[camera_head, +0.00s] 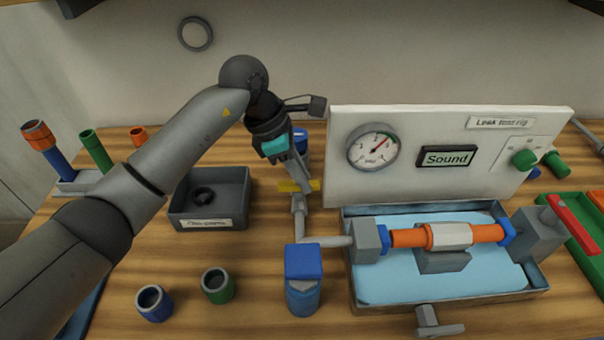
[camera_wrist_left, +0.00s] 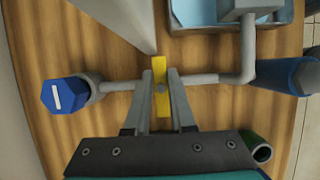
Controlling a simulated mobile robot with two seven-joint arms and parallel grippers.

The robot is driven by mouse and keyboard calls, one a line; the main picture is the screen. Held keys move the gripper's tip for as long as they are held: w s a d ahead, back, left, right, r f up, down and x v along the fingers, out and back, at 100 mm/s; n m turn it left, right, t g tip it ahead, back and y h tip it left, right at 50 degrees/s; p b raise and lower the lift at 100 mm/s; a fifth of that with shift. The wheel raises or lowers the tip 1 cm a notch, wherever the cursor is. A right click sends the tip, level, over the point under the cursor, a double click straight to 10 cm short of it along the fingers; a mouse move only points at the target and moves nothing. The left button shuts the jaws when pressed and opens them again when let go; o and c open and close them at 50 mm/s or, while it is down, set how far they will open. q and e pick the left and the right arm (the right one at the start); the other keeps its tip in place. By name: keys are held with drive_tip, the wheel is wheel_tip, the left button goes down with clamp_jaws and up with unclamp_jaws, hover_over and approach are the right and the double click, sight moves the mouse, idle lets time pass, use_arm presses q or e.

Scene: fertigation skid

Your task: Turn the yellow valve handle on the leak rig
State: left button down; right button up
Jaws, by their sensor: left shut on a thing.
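The yellow valve handle (camera_head: 286,186) is a short flat bar on a thin grey pipe (camera_head: 299,222) left of the leak test rig (camera_head: 450,180). It also shows in the left wrist view (camera_wrist_left: 161,108), lying across the pipe. My left gripper (camera_head: 303,186) reaches down from above and is shut on the handle, with one finger (camera_wrist_left: 163,98) on each side and the bar's ends sticking out. The rig's white panel has a round gauge (camera_head: 373,148), needle pointing up and right, and a display (camera_head: 447,157) reading "Sound". My right gripper is not in view.
An orange tube with a white middle (camera_head: 449,235) is clamped over the blue-lined tray (camera_head: 400,285). A blue-capped post (camera_head: 302,265) stands at the pipe's near bend. A dark bin (camera_head: 235,187) and blue and green cups (camera_head: 217,285) stand left of the pipe.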

use_arm(q)
drive_tip(key=shift+n, duration=0.4)
drive_tip(key=n+t, duration=0.1)
drive_tip(key=n, duration=0.2)
drive_tip(key=shift+w+n+t+p, duration=0.15)
drive_tip(key=shift+n+t+p, duration=0.15)
drive_tip(key=shift+t+p, duration=0.1)
drive_tip(key=n, duration=0.2)
drive_tip(key=n+t+y, duration=0.1)
drive_tip(key=n, duration=0.1)
drive_tip(key=shift+w+a+n+t, duration=0.1)
drive_tip(key=shift+n+t, duration=0.2)
drive_tip(key=n, duration=0.2)
drive_tip(key=n+y, duration=0.1)
drive_tip(key=n, duration=0.1)
drive_tip(key=shift+w+a+t+y+b, duration=0.1)
drive_tip(key=shift+t+y+b, duration=0.2)
drive_tip(key=shift+t+b, duration=0.1)
drive_tip(key=shift+a+n+y+b, duration=0.15)
drive_tip(key=shift+n+y+b, duration=0.55)
drive_tip(key=shift+n, duration=1.8)
drive_tip(key=c, duration=0.8)
unclamp_jaws()
drive_tip(key=shift+o, duration=0.2)
